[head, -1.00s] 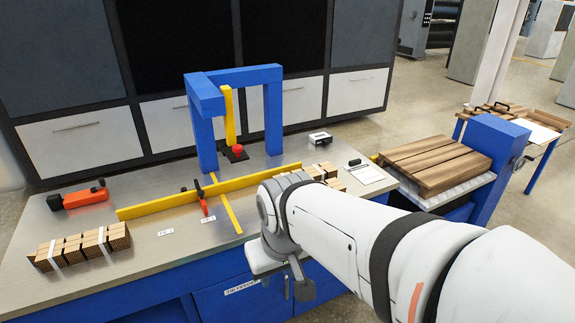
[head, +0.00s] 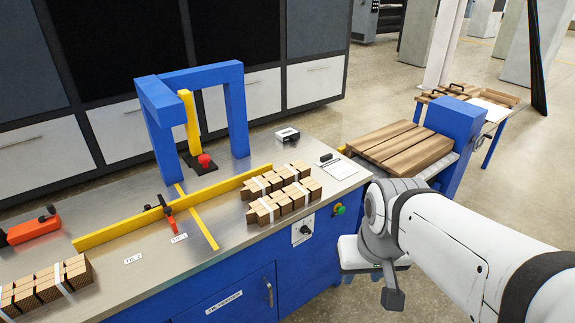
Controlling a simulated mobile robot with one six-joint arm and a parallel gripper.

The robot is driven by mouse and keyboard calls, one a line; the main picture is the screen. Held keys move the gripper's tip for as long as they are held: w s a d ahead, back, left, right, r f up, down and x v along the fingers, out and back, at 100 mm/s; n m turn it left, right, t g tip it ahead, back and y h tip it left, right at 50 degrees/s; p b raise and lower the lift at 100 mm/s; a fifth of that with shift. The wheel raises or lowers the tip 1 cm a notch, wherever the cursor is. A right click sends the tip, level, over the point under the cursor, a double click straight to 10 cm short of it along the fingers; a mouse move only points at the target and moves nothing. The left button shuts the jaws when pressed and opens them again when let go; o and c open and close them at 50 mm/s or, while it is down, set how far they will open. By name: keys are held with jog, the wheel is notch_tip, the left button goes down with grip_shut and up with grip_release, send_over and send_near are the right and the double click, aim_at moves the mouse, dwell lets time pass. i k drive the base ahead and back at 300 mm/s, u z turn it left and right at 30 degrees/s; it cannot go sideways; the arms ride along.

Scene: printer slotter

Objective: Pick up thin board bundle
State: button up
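Several brown board bundles with white straps lie on the metal worktable. Two lie side by side at the right part of the table: a rear bundle (head: 259,184) and a front bundle (head: 268,212). Another bundle (head: 30,292) lies at the front left, cut by the picture edge. I cannot tell for sure which bundle is the thin one. My gripper (head: 374,278) hangs off the table's front right side, right of and apart from the bundles. Its fingers are not clear enough to show whether it is open.
A yellow fence (head: 130,222) with a red clamp and a blue frame (head: 236,110) stand behind the bundles. An orange tool (head: 33,232) lies at the left. A stack of brown boards (head: 400,148) lies at the right. Floor is free at the front right.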

aim_at(265, 210)
jog(key=u, duration=0.05)
jog(key=i, duration=1)
jog(key=z, duration=0.05)
